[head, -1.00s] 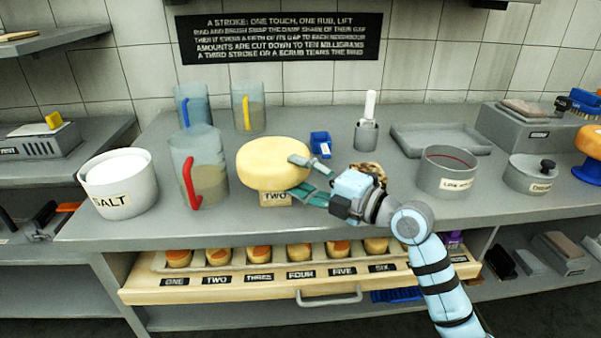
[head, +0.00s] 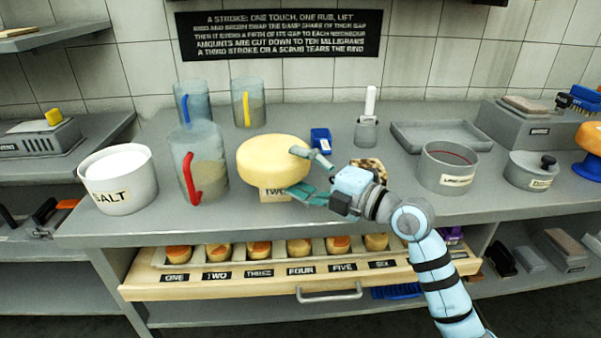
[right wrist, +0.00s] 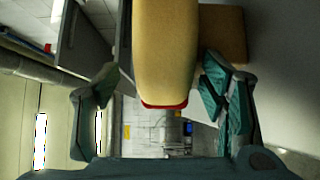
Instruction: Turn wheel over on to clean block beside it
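I see no second clean block by the wheel. My left gripper is not in view.
A red-handled jug (head: 205,168) stands close left of the wheel, with a salt tub (head: 118,180) beyond. A brown mottled thing (head: 372,166) is partly hidden behind my gripper. A grey tub (head: 447,167) stands to the right.

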